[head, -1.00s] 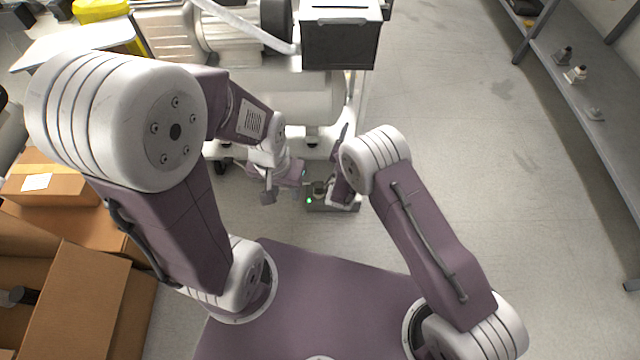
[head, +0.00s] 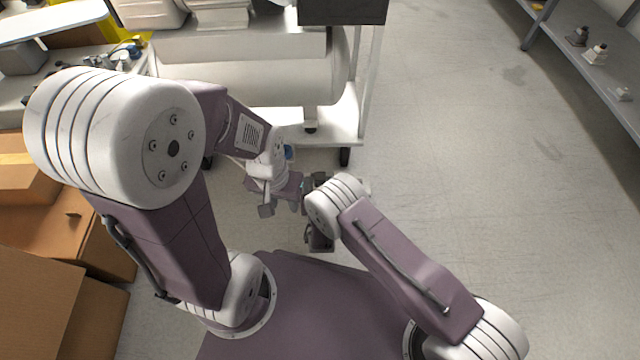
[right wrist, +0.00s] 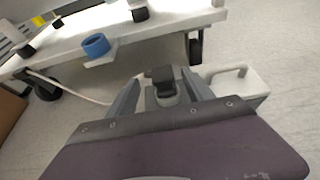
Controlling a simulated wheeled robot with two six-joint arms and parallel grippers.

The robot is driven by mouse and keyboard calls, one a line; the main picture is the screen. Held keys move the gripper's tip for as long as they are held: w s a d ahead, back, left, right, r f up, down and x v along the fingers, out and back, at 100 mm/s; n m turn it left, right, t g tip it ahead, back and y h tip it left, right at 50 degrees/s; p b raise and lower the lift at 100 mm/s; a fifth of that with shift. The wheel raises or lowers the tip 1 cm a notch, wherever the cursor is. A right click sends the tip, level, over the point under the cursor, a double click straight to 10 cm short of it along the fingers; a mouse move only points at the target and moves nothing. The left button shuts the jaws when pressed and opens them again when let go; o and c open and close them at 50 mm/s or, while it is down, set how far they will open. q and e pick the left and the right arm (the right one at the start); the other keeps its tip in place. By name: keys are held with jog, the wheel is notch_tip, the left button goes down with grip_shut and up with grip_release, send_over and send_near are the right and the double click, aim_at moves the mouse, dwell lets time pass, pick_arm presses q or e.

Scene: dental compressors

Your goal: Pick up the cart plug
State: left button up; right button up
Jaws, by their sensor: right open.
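A dark plug (right wrist: 161,84) shows in the right wrist view, between the two grey fingers of my right gripper (right wrist: 160,78). The gripper is open, with a finger on each side of the plug. Contact is not clear. A pale cable (right wrist: 75,92) runs from the cart side toward the plug and passes behind the left finger. The white cart (head: 335,125) stands ahead, with a blue ring holder (right wrist: 97,45) on its edge. In the head view, my right gripper is mostly hidden by its wrist. My left gripper (head: 280,208) is beside it, with its fingers apart and nothing visible between them.
A pale block with a handle (right wrist: 245,85) stands right of the plug. A grey box-like piece (head: 319,240) shows below my right wrist. Cardboard boxes (head: 40,305) are at the left, and a grey shelf (head: 590,75) is at the right. The floor between cart and shelf is clear.

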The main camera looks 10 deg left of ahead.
aim_at(320, 176)
jog(key=b+x, duration=0.4)
jog(key=shift+w+d+f, duration=0.15)
jog(key=shift+f, duration=0.2)
jog(key=shift+w, duration=0.25)
jog(key=shift+r, duration=0.2)
grip_shut()
jog(key=r+p, duration=0.3)
jog(key=d+r+p, duration=0.1)
jog(key=r+p, duration=0.1)
jog(key=shift+w+r+p, duration=0.1)
jog(key=shift+r+p, duration=0.2)
jog(key=shift+r, duration=0.05)
jog(key=d+r+p, duration=0.5)
jog(key=d+p, duration=0.2)
jog(key=d, duration=0.3)
jog(key=shift+w+d, duration=0.2)
